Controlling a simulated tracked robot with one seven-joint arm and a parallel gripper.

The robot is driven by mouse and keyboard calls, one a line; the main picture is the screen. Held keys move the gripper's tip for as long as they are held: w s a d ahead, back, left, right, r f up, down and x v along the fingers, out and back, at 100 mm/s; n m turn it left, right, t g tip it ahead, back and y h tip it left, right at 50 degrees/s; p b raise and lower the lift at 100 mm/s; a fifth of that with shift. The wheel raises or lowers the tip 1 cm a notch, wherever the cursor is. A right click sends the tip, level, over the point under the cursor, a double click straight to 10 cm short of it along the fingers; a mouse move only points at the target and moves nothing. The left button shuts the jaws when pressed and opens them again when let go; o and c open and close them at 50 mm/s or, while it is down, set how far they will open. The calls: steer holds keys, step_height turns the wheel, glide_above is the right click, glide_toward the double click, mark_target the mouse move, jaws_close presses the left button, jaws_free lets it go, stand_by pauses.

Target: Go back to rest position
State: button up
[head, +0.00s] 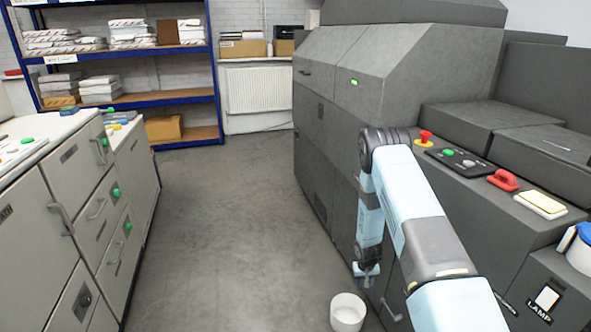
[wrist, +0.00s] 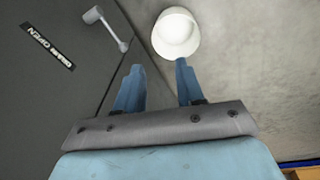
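My gripper (head: 367,272) hangs low beside the front of the big dark grey machine, pointing down. In the wrist view its two blue fingers (wrist: 158,75) are spread apart with nothing between them, so it is open and empty. A white round bin (head: 347,313) is near the floor just below and left of my gripper in the head view. The bin also shows in the wrist view (wrist: 176,34), past the fingertips, with the right fingertip overlapping its lower edge. I cannot tell whether they touch.
The dark grey machine (head: 325,130) stands close to my arm. A grey handle (wrist: 107,28) sticks out from its panel beside an "OPEN" label (wrist: 47,46). Light grey cabinets (head: 75,190) line the left side. Blue shelving (head: 130,102) is at the back. The middle floor (head: 225,220) is clear.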

step_height(320, 180, up, 23)
steer(key=w+t, duration=0.1)
steer(key=w, duration=0.2)
steer(key=s+a+r+t, duration=0.1)
steer(key=s+r, duration=0.2)
steer(key=r, duration=0.8)
steer(key=s+r, duration=0.4)
steer(key=r, duration=0.7)
steer(key=s+a+r, duration=0.1)
steer(key=s+r, duration=0.6)
steer(key=r, duration=0.3)
steer(key=s+r, duration=0.4)
steer(key=s, duration=0.5)
steer(key=s+a+r+t, duration=0.1)
steer(key=s+r, duration=0.3)
steer(key=s, duration=0.5)
steer(key=s+a+r+t+y, duration=0.1)
steer(key=s+r, duration=0.2)
steer(key=s, duration=0.6)
steer(key=shift+a+r, duration=0.15)
steer(key=shift+r, duration=0.25)
